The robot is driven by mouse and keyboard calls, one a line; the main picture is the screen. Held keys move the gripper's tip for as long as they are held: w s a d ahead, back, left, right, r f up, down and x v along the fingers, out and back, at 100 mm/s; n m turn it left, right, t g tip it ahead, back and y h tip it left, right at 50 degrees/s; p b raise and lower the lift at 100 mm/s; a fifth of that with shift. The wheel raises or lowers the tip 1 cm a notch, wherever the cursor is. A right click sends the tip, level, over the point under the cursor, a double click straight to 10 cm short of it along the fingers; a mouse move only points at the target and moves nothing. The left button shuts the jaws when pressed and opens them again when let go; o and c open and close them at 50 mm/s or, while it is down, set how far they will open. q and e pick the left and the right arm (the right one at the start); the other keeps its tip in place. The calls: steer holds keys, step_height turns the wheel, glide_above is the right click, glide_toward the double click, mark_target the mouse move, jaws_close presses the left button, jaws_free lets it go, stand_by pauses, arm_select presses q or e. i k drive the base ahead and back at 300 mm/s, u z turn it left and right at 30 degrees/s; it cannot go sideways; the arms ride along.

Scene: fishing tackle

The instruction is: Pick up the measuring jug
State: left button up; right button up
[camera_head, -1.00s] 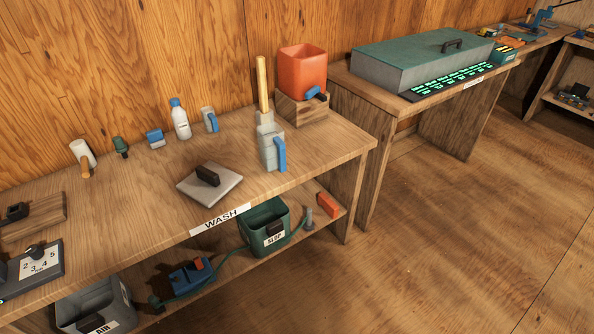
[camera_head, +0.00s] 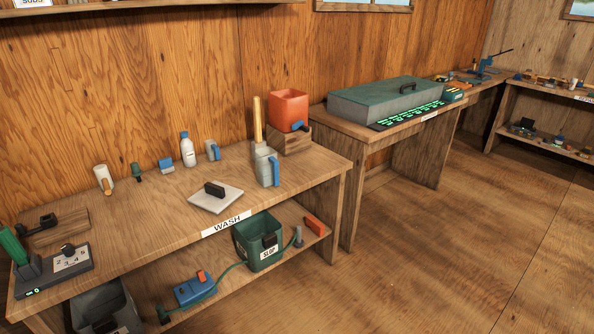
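A grey, translucent-looking jug with a blue handle (camera_head: 265,166) stands upright on the wash bench (camera_head: 135,218), near its right end. I take it to be the measuring jug; any markings are too small to read. A smaller grey cup with a blue handle (camera_head: 212,150) stands further back and to the left, near the wall. Neither of my grippers is in view, and nothing touches the jug from my side.
Close around the jug are an upright wooden handle (camera_head: 257,120), a red tub (camera_head: 288,109) on a wooden block, and a grey plate with a black grip (camera_head: 216,197). A green slop bucket (camera_head: 258,240) stands on the lower shelf. Floor at right (camera_head: 430,250) is clear.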

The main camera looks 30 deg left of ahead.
mark_target(266, 161)
steer(key=z, duration=0.45)
steer(key=i, duration=2.3)
steer(key=u, duration=1.45)
steer(key=i, duration=0.7)
steer(key=u, duration=0.65)
